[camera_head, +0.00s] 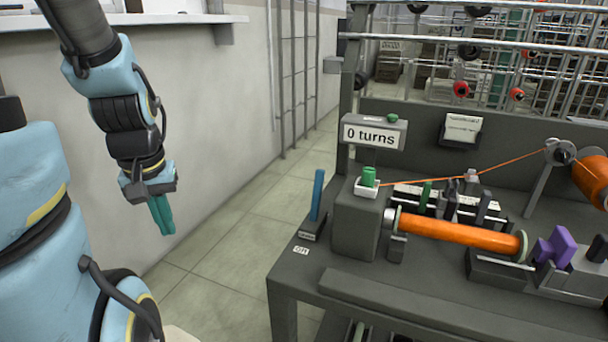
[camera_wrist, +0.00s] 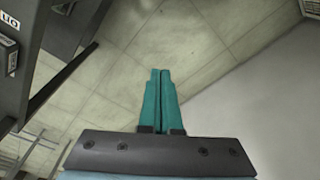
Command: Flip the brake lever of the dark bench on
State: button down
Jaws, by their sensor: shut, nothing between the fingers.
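The dark bench (camera_head: 338,268) stands at the right in the head view. Its brake lever looks to be the upright blue lever (camera_head: 318,195) on a small dark base (camera_head: 312,229) at the bench's left corner. A small white label (camera_head: 301,250), seemingly reading "ON" or "OFF", lies in front of it. My gripper (camera_head: 163,229) hangs in the air left of the bench, well apart from the lever. Its teal fingers are shut with nothing between them, also in the wrist view (camera_wrist: 162,75). In the wrist view a bench edge with a label shows at the upper left; the lever itself is not clear there.
A "0 turns" display (camera_head: 372,133), a green button in a white holder (camera_head: 368,184) and an orange roller (camera_head: 460,232) are on the bench. An orange thread runs to a spool (camera_head: 592,180). Open tiled floor (camera_head: 230,240) lies between the wall and bench.

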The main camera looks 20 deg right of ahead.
dwell(0.4)
jog(key=g+h+p, duration=0.1)
jog(key=g+h, duration=0.7)
jog(key=h, duration=0.2)
send_near(317, 197)
notch_tip(317, 197, down, 6)
jog(key=w+a, duration=0.2)
jog(key=w+d+r+h, duration=0.3)
jog(key=w+h, duration=0.1)
jog(key=h, duration=0.1)
jog(key=shift+w+d+g, duration=0.25)
jog(key=shift+d+g, duration=0.05)
jog(key=shift+d, duration=0.05)
jog(key=p+x, duration=0.2)
jog(key=x, duration=0.7)
jog(key=shift+s+r, duration=0.15)
jog(key=shift+s+a+r+p, duration=0.25)
jog(key=shift+s+a+p, duration=0.25)
jog(key=shift+s, duration=0.25)
jog(key=shift+s+a+r+p, duration=0.25)
jog(key=shift+s+a+p, duration=0.2)
jog(key=shift+s, duration=0.3)
